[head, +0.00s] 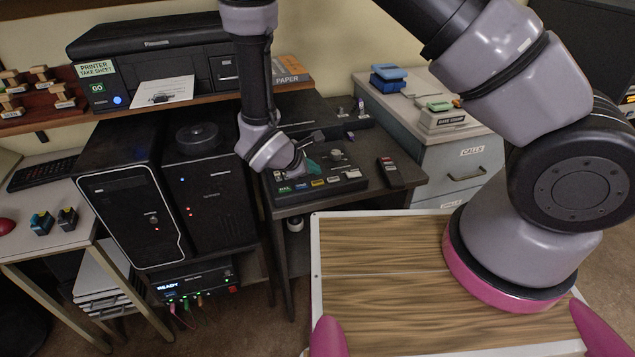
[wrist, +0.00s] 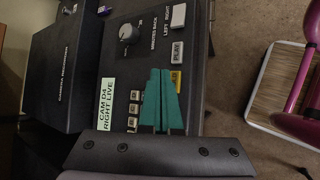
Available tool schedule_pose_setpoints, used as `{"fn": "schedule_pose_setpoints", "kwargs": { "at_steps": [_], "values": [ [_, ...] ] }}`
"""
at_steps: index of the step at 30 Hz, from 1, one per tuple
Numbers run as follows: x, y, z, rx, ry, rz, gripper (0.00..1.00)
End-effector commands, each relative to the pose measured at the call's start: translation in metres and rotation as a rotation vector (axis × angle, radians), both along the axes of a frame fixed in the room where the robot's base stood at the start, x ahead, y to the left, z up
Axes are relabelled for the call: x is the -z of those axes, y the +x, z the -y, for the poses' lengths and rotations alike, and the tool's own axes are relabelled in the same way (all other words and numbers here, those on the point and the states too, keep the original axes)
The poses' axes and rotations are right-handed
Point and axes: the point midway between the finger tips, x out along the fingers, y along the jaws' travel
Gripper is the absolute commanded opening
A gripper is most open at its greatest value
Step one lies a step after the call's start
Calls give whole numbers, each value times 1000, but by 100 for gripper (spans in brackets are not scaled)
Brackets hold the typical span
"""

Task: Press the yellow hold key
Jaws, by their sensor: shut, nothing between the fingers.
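The yellow key (head: 318,183) sits in the front row of keys on the dark console (head: 345,184), between a blue key and a white key. In the wrist view the yellow key (wrist: 176,79) shows just right of my fingertips, partly hidden by them. My gripper (head: 313,167) has teal fingers and is shut and empty. In the head view it is over the console, behind the front key row. In the wrist view the closed fingers (wrist: 161,72) overlap the panel beside the yellow key. I cannot tell whether they touch it.
A white PLAY key (wrist: 178,52) adjoins the yellow one, with a white LEFT RIGHT key (wrist: 179,16) beyond. A knob (wrist: 128,32) and several small buttons share the panel. Black computer towers (head: 205,195) stand left; a dark remote-like device (head: 389,168) lies right of the console.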

Motion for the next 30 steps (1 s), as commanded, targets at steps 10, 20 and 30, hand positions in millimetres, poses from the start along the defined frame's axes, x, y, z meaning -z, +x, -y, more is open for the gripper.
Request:
{"fn": "schedule_pose_setpoints", "kwargs": {
  "at_steps": [10,20,30],
  "values": [
    [12,0,0,1,1,0,0],
    [12,0,0,1,1,0,0],
    [12,0,0,0,0,0,0]
  ]
}}
